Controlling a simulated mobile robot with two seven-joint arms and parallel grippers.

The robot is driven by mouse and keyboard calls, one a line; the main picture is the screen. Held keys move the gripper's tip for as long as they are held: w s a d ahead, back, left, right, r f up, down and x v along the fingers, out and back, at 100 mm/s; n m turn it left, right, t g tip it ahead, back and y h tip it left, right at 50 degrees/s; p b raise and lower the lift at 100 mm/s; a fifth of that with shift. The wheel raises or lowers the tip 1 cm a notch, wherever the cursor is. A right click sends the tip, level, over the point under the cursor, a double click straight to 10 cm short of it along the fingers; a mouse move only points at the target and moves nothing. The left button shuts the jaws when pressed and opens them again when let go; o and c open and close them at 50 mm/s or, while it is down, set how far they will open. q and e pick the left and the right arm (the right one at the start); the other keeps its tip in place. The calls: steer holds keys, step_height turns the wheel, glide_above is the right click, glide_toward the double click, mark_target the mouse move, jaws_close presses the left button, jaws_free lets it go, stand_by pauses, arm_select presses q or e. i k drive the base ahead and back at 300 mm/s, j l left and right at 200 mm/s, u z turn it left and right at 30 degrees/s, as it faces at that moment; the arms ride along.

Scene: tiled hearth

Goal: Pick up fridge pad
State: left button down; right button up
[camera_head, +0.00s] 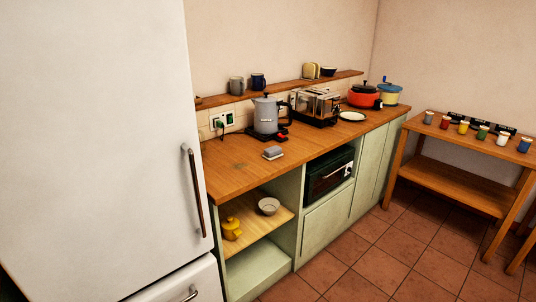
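I see nothing that is clearly a fridge pad. The white fridge (95,140) fills the left side of the head view. Its upper door is shut, has a dark vertical handle (194,190), and shows no pad on its visible face. A small block (273,152), grey on top and paler below, lies on the wooden counter right of the fridge. I cannot tell whether this is the pad. Neither of my grippers is in view.
A grey kettle (266,116), toaster (315,105), white plate (352,116) and red pot (364,96) stand on the counter (232,165). The open shelf below holds a bowl (268,206) and a yellow pot (231,229). Several cups stand on a side table (455,172). The tiled floor is clear.

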mark_target(274, 152)
steer(key=i+l+u, duration=0.15)
steer(key=u, duration=1)
steer(key=l+u, duration=0.7)
steer(key=l, duration=0.15)
steer(key=k+l+u, duration=0.1)
steer(key=l+u, duration=0.3)
steer(key=l, duration=0.5)
steer(key=k+l, duration=0.1)
steer(key=l, duration=0.35)
steer(key=l+u, duration=0.1)
steer(key=l, duration=0.4)
steer(key=k+l, duration=0.2)
steer(key=l, duration=0.25)
steer(key=k+l, duration=0.1)
steer(key=l, duration=0.4)
steer(key=i+u, duration=0.05)
